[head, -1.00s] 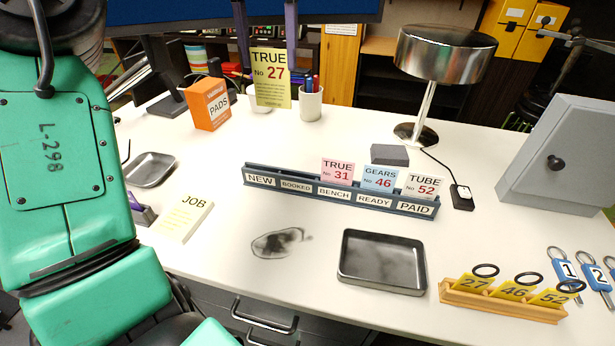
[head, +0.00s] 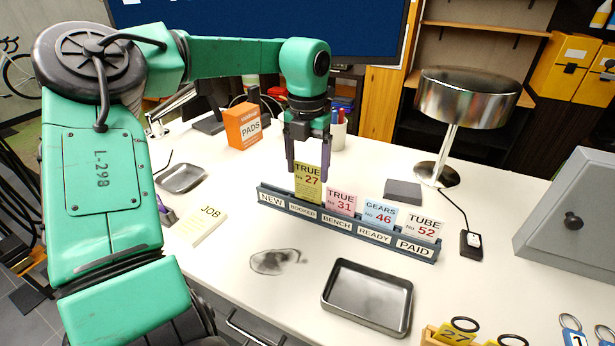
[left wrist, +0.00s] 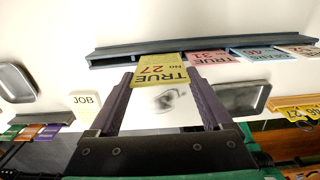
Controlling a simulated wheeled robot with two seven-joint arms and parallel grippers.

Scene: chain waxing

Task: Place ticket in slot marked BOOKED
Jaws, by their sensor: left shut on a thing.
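The yellow ticket marked TRUE No 27 (head: 308,186) is held upright in my left gripper (head: 308,165), whose two dark fingers are at its sides. The ticket also shows between the fingers in the left wrist view (left wrist: 160,70). Its lower edge is at the blue-grey slotted rack (head: 268,201), just above and behind the BOOKED label (head: 304,212). I cannot tell how deep it sits in that slot. The pink TRUE 31 ticket (head: 341,203) stands beside it over BENCH, the blue GEARS 46 ticket (head: 379,215) over READY, the white TUBE 52 ticket (head: 424,229) over PAID.
A JOB pad (head: 204,225) and a metal tray (head: 367,298) lie in front of the rack. Behind are an orange PADS box (head: 243,127), a pen cup (head: 338,135) and a lamp (head: 468,98). A grey cabinet (head: 572,215) stands at right.

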